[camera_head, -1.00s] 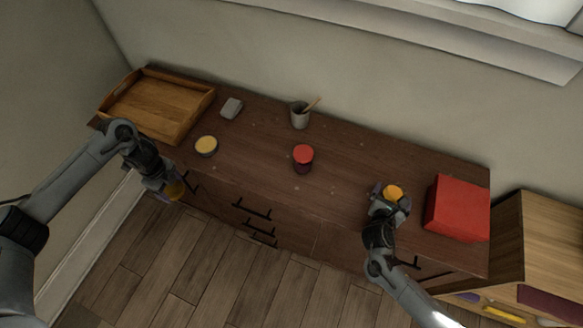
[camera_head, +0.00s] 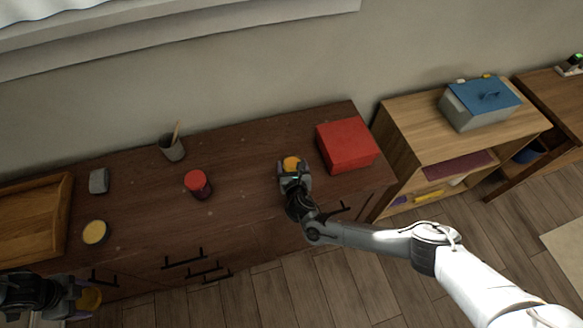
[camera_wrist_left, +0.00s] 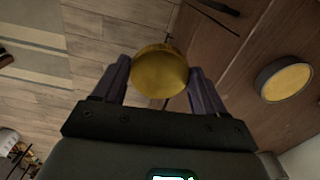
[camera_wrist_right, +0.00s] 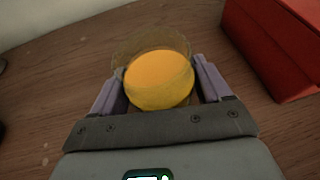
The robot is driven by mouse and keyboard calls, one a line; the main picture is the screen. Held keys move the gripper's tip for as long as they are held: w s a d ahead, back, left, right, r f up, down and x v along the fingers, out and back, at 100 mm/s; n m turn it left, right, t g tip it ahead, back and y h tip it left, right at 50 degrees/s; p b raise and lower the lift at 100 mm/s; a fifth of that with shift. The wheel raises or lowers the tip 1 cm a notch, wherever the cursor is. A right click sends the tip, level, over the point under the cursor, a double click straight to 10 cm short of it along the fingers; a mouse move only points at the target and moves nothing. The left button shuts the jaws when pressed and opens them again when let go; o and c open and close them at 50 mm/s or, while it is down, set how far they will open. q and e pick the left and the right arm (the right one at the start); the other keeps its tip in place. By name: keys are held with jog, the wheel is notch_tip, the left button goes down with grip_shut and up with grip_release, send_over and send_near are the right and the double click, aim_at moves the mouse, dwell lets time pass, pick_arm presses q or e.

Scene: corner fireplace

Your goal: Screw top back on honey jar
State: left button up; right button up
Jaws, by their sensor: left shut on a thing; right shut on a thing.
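The honey jar (camera_head: 291,163) is a clear glass jar with orange honey, near the front right of the dark wooden cabinet top. My right gripper (camera_head: 293,172) is shut around it. In the right wrist view the jar (camera_wrist_right: 158,80) sits between both fingers, its rim open and uncovered. My left gripper (camera_head: 84,298) is shut on a round gold lid (camera_wrist_left: 160,72). The lid also shows at the lower left of the head view (camera_head: 91,299), held out in front of the cabinet's front edge, well apart from the jar.
A red box (camera_head: 346,145) stands just right of the jar. A red-topped jar (camera_head: 198,184), a grey cup with a stick (camera_head: 172,148), a grey block (camera_head: 98,181), a yellow-topped round container (camera_head: 95,232) and a wooden tray (camera_head: 62,215) stand leftward. The cabinet top between the red-topped jar and honey jar is clear.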

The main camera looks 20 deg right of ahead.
aim_at(296, 159)
jog(key=shift+r, duration=0.15)
pick_arm(q)
jog(key=shift+r, duration=0.2)
pick_arm(e)
jog(key=shift+r, duration=0.55)
pick_arm(q)
jog(key=shift+r+p, duration=0.6)
jog(key=shift+p, duration=0.2)
pick_arm(e)
jog(key=r, duration=0.1)
jog(key=d+r, duration=0.1)
jog(key=r, duration=0.1)
jog(key=shift+s+r, duration=0.1)
jog(key=shift+r, duration=0.2)
pick_arm(q)
jog(key=shift+r+p, duration=0.7)
jog(key=shift+p, duration=0.05)
pick_arm(e)
jog(key=s+d+r, duration=0.3)
jog(key=d+r, duration=0.3)
jog(key=d, duration=0.4)
jog(key=shift+s, duration=0.2)
